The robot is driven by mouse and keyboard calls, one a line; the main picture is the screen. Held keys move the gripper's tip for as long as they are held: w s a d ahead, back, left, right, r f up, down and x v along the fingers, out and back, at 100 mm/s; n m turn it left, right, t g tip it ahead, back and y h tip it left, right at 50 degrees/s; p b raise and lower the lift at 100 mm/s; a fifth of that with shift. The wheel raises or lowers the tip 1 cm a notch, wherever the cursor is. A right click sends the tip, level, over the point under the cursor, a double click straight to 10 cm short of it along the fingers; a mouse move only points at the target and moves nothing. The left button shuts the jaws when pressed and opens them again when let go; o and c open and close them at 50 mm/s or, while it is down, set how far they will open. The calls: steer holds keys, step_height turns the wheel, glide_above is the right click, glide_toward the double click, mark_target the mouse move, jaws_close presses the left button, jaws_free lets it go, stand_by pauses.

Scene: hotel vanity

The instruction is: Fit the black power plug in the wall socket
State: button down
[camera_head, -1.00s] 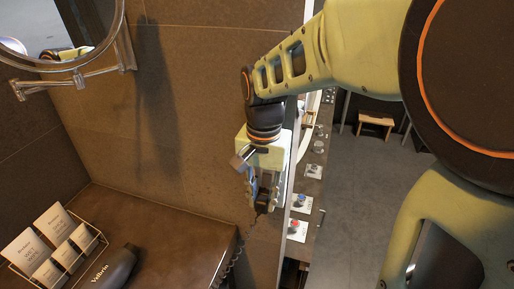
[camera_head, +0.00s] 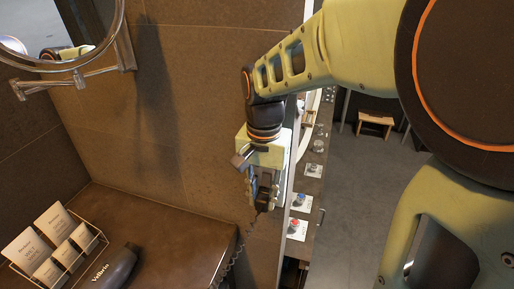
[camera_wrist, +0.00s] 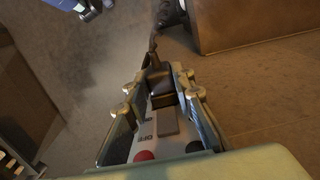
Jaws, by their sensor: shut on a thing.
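My gripper (camera_head: 262,190) points down beside the brown tiled wall, past the right end of the counter. It is shut on the black power plug (camera_wrist: 160,82), which sits between the fingertips in the wrist view. The plug's dark cord (camera_wrist: 153,45) leads away from it, and a coiled part of the cord (camera_head: 233,250) hangs by the counter's edge in the head view. A pale plate (camera_wrist: 140,146) with lettering and a red round mark shows between the fingers. I cannot make out the socket's holes or whether the plug touches them.
The brown counter (camera_head: 160,228) holds a black hair dryer (camera_head: 112,268) and a wire rack of white cards (camera_head: 55,245). A round mirror (camera_head: 60,30) on a chrome arm is at upper left. A shelf with small items (camera_head: 298,229) lies right of the wall edge.

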mark_target(264, 195)
steer(key=shift+w+d, duration=0.2)
steer(key=shift+w, duration=0.25)
steer(key=c, duration=1.6)
jaws_free()
steer(key=shift+r, duration=0.1)
step_height(264, 195, up, 12)
steer(key=shift+f, duration=0.1)
steer(key=shift+s, duration=0.1)
